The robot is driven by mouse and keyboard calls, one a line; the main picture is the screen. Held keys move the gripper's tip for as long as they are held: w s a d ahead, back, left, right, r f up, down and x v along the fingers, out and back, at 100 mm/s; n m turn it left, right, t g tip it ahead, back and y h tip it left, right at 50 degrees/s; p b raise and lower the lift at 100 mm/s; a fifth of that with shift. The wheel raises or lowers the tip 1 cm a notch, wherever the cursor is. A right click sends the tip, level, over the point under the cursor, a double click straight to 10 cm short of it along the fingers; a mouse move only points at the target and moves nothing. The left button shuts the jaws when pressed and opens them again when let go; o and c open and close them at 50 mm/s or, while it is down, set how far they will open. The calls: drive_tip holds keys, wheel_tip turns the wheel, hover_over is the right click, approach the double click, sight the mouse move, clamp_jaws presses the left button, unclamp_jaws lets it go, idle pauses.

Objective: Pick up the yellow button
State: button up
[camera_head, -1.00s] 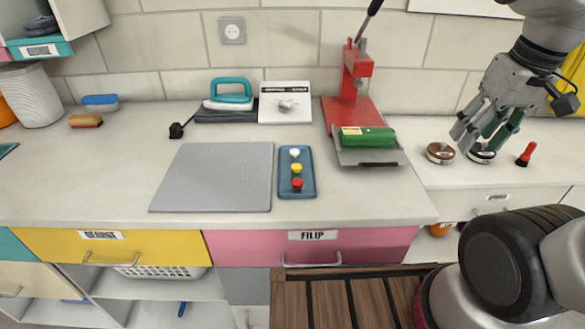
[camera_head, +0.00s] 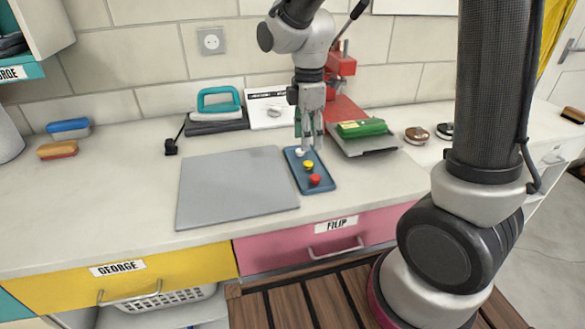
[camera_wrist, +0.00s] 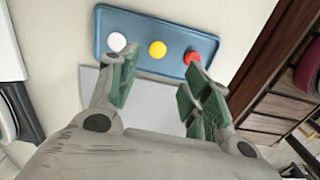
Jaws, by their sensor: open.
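The yellow button (camera_head: 308,165) lies on a blue tray (camera_head: 329,187) between a white button (camera_head: 299,152) and a red button (camera_head: 315,180). My gripper (camera_head: 309,148) is over the far end of the tray, close to the white button in the head view. In the wrist view, the yellow button (camera_wrist: 157,49) shows in the gap between the two green-padded fingers of my gripper (camera_wrist: 157,88), beyond their tips. The white button (camera_wrist: 117,41) is near the left finger and the red button (camera_wrist: 192,58) is near the right one. The fingers are apart and empty.
A grey board (camera_head: 235,190) lies left of the tray. Behind stand a teal-handled iron (camera_head: 219,104), a white box (camera_head: 270,110) and a red press (camera_head: 340,70). A green block (camera_head: 362,128) on a grey plate is to the right, with round lidded items beyond.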

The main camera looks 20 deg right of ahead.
sight(308, 163)
drive_tip(key=shift+w+a+n, duration=0.2)
drive_tip(key=shift+n, duration=1.1)
drive_tip(key=shift+f, duration=0.3)
drive_tip(key=f, duration=0.4)
drive_tip(key=d+f, duration=0.1)
drive_tip(key=f, duration=0.2)
drive_tip(key=c, duration=0.9)
